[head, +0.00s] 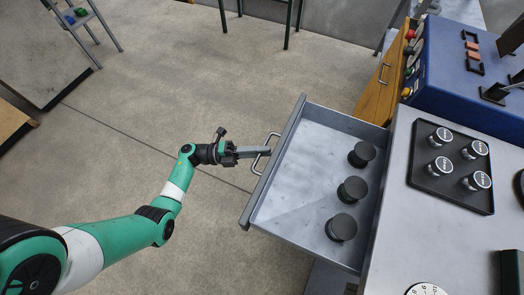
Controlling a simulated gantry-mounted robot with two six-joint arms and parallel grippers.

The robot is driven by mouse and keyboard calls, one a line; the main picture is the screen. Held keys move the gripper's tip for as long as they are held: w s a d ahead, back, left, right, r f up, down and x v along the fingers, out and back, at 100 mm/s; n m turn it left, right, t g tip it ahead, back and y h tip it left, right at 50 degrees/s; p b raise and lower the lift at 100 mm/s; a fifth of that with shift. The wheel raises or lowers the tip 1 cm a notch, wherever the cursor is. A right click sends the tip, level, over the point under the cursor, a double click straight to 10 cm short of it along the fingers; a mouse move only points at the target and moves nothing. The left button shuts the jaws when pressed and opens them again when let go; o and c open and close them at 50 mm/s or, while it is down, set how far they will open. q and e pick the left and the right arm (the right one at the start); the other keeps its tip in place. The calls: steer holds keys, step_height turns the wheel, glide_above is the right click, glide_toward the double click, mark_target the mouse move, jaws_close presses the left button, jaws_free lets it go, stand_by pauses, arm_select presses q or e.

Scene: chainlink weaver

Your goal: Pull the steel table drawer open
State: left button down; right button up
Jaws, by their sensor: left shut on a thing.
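The steel table drawer (310,138) stands pulled out to the left from under the grey steel table (398,230). Several round black pieces (352,188) sit in it along its right side. The drawer handle (265,152) is a bent metal bar on the drawer's front face. My left gripper (262,151) reaches it from the left and is shut on the handle. The fingers partly cover the handle. My right gripper is not in view.
A black tray (420,181) with several silver-topped cylinders sits on the table. A blue machine (445,65) stands at the back right beside a wooden drawer front (378,88). A white dial (427,289) shows at the bottom edge. The concrete floor left of the drawer is clear.

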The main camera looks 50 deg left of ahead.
arm_select(q)
steer(key=c, duration=0.9)
jaws_free()
steer(key=v, duration=1.1)
steer(key=shift+s+a, duration=0.15)
steer(key=shift+s, duration=0.1)
